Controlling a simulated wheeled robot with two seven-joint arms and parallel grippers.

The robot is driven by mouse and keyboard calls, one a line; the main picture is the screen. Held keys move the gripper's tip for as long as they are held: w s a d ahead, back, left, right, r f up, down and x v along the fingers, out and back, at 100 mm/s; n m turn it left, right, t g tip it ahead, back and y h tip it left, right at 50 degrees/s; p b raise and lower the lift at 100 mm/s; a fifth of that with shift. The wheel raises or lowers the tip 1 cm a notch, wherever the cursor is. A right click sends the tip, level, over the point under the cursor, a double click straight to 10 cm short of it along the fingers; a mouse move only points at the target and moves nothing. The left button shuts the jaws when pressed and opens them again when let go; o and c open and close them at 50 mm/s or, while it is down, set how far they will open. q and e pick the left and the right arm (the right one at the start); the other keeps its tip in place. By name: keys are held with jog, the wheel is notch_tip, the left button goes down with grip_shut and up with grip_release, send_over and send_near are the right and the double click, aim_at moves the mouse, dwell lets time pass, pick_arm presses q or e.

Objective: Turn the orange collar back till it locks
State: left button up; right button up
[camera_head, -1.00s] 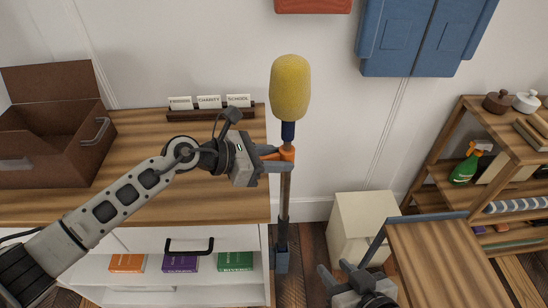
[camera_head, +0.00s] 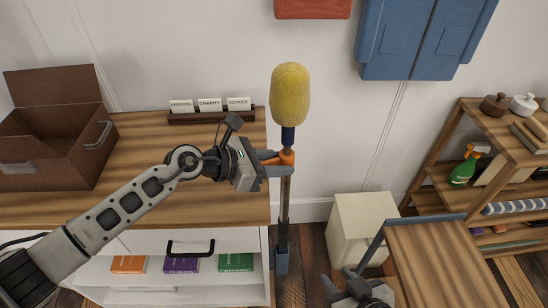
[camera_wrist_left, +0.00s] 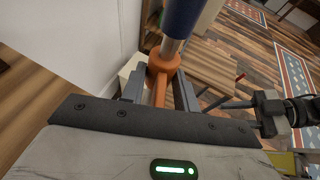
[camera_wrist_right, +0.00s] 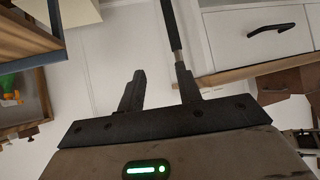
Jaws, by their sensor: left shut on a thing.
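The orange collar (camera_head: 287,157) sits around a grey pole (camera_head: 285,205), below a dark blue sleeve (camera_head: 288,136) and a yellow duster head (camera_head: 290,95). An orange lever sticks out from the collar to the left. My left gripper (camera_head: 268,163) is shut on this lever; in the left wrist view the lever of the orange collar (camera_wrist_left: 162,70) runs back between the fingers (camera_wrist_left: 159,92). My right gripper (camera_head: 348,283) is low at the bottom of the head view, away from the pole. In the right wrist view its fingers (camera_wrist_right: 158,92) stand apart with nothing between them.
The pole stands in a blue-grey holder (camera_head: 282,260) beside a wooden-topped cabinet (camera_head: 215,208). A brown box (camera_head: 60,155) and a card rack (camera_head: 212,117) are on top. A cream bin (camera_head: 360,225), a wooden table (camera_head: 440,255) and shelves (camera_head: 500,165) are to the right.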

pick_arm(q)
jog(key=shift+s+r+n+t+y+p, duration=0.15)
jog(key=shift+n+t+y+p, duration=0.45)
jog(key=shift+p, duration=1.75)
pick_arm(e)
jog(key=shift+s+d+r, duration=0.15)
jog(key=shift+d+r, duration=0.1)
jog(key=shift+r, duration=0.4)
jog(key=shift+s+d+r, duration=0.1)
jog(key=shift+d+r, duration=0.1)
jog(key=shift+r, duration=0.4)
pick_arm(q)
jog(key=shift+s+d+f+n+t, duration=0.1)
jog(key=shift+f+n+t, duration=0.1)
jog(key=shift+n+t, duration=0.1)
jog(key=shift+s+d+n+t, duration=0.2)
jog(key=shift+n+t, duration=0.5)
jog(key=shift+a+n+t+y, duration=0.1)
jog(key=shift+n+t+y, duration=0.2)
jog(key=shift+t+y, duration=0.1)
pick_arm(e)
jog(key=shift+f, duration=0.2)
pick_arm(q)
jog(key=shift+w, duration=0.1)
